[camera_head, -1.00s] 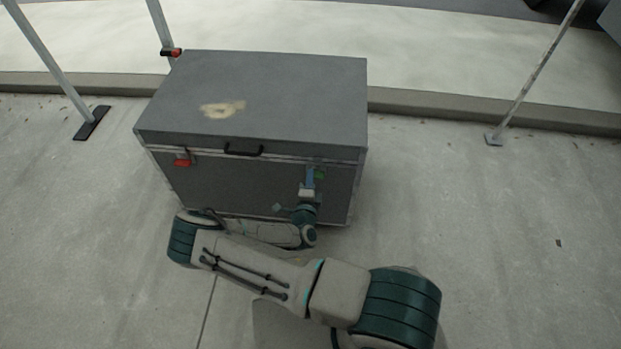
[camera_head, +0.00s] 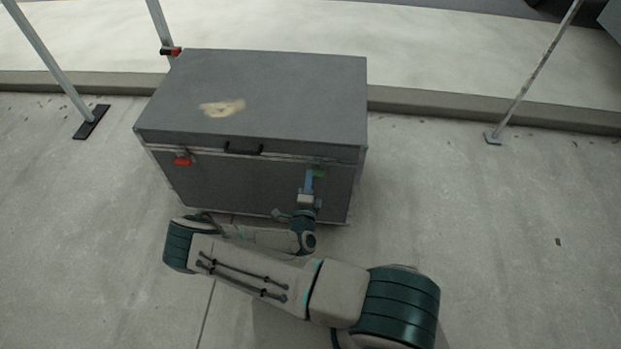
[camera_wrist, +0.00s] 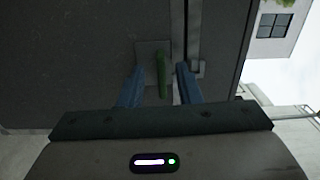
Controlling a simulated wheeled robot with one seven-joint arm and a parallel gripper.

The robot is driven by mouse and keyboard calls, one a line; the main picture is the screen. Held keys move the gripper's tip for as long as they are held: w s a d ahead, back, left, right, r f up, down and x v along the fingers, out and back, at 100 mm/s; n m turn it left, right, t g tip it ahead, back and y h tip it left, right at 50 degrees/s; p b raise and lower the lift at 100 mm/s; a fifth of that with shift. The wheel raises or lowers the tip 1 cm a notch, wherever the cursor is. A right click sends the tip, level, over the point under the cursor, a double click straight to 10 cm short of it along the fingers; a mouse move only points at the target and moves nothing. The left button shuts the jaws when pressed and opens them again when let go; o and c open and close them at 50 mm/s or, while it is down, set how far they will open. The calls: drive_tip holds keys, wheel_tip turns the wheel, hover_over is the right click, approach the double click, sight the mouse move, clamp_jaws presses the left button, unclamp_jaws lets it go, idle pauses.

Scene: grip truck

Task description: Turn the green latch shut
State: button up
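The green latch (camera_head: 320,173) is on the front face of the grey case (camera_head: 240,185), near its right end just below the lid seam. In the wrist view, the green latch (camera_wrist: 162,74) is a narrow bar on a grey plate, lying roughly parallel to the seam. My gripper (camera_head: 309,180) is in front of the latch. In the wrist view, my gripper (camera_wrist: 160,80) has its two blue fingers apart, one on each side of the bar. Gaps show between bar and fingers. The head view partly hides the latch behind my gripper.
A red latch (camera_head: 183,160) is at the front left of the case, and a black handle (camera_head: 244,149) is at the lid's front middle. Metal poles (camera_head: 525,90) stand at both sides. A kerb (camera_head: 450,106) runs behind. Concrete on the right is clear.

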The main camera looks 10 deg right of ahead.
drive_tip(key=v, duration=1.1)
drive_tip(key=shift+s, duration=0.35)
drive_tip(key=shift+a+r, duration=0.1)
drive_tip(key=s+d+r+m+g+h+p, duration=0.25)
drive_tip(key=r+m+g, duration=0.35)
drive_tip(key=r+m, duration=0.35)
drive_tip(key=s+d+r+m+g+h+p, duration=0.1)
drive_tip(key=d+r+m+g+h+p, duration=0.15)
drive_tip(key=r+m+g, duration=0.45)
drive_tip(key=s+d+r+m+g+h+p, duration=0.1)
drive_tip(key=d+r+m+g+h+p, duration=0.2)
drive_tip(key=r+m, duration=0.85)
drive_tip(key=s+r+m+y+p, duration=0.1)
drive_tip(key=s+r+m+y, duration=0.2)
drive_tip(key=r+m, duration=0.4)
drive_tip(key=s+a+r+m+t+y+p, duration=0.1)
drive_tip(key=s+r+m+y+p, duration=0.1)
drive_tip(key=r+m+y, duration=0.4)
drive_tip(key=s+r+m+y+p, duration=0.2)
drive_tip(key=s+r+m+y, duration=0.2)
drive_tip(key=r+m, duration=0.5)
wheel_tip(320, 180, up, 2)
drive_tip(key=shift+a+r+m+t+y, duration=0.1)
drive_tip(key=shift+a+m+t+y, duration=0.2)
drive_tip(key=shift+a+m, duration=0.1)
